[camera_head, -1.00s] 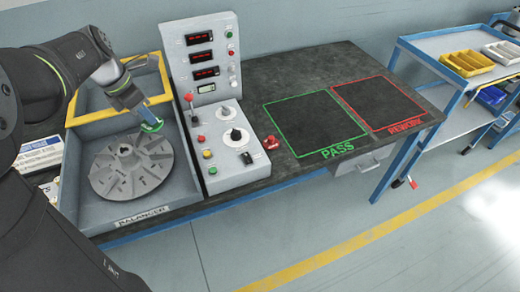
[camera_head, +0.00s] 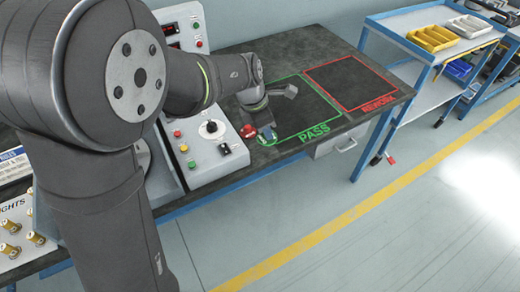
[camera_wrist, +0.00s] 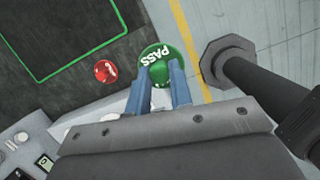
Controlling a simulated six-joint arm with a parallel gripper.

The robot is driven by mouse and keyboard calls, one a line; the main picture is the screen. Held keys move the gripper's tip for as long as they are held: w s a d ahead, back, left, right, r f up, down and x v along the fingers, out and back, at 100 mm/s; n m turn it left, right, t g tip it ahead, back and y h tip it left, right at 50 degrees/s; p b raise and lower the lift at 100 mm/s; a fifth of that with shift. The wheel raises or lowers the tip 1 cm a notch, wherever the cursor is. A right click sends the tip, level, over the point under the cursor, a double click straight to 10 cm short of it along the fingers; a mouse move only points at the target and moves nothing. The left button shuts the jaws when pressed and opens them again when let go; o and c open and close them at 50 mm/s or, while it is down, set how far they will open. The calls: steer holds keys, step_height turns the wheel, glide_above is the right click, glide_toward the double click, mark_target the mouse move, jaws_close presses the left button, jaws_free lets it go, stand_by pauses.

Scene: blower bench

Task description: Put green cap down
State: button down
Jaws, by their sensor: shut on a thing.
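The green cap (camera_wrist: 163,51) is a round disc with white PASS lettering, between my gripper's blue fingers in the wrist view. My gripper (camera_wrist: 162,75) is shut on it. In the head view my gripper (camera_head: 266,134) points down at the front edge of the dark bench (camera_head: 290,62), just right of a red cap (camera_head: 248,131). The red cap (camera_wrist: 105,71) stands on the bench left of the green cap in the wrist view. I cannot tell whether the green cap touches the bench.
The green PASS outline (camera_head: 313,128) and red REWORK outline (camera_head: 375,104) lie bare to the right. The control panel (camera_head: 210,150) with knobs stands left of my gripper. A blue trolley (camera_head: 400,28) with trays stands farther right. My arm hides the balancer area.

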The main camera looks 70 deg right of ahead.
steer(key=s+f+m, duration=0.1)
steer(key=s+f, duration=0.1)
steer(key=s, duration=0.4)
steer(key=w+d+f, duration=0.1)
steer(key=w+f, duration=0.1)
steer(key=w, duration=0.1)
steer(key=w+d+f, duration=0.2)
steer(key=w, duration=0.1)
steer(key=w+d+f, duration=0.2)
steer(key=w, duration=0.1)
steer(key=shift+w+d+f, duration=0.2)
steer(key=shift+w+f, duration=0.05)
steer(key=shift+f, duration=2.15)
steer(key=c, duration=1.3)
jaws_free()
steer(key=shift+f, duration=0.15)
steer(key=v, duration=1.2)
steer(key=shift+d, duration=0.15)
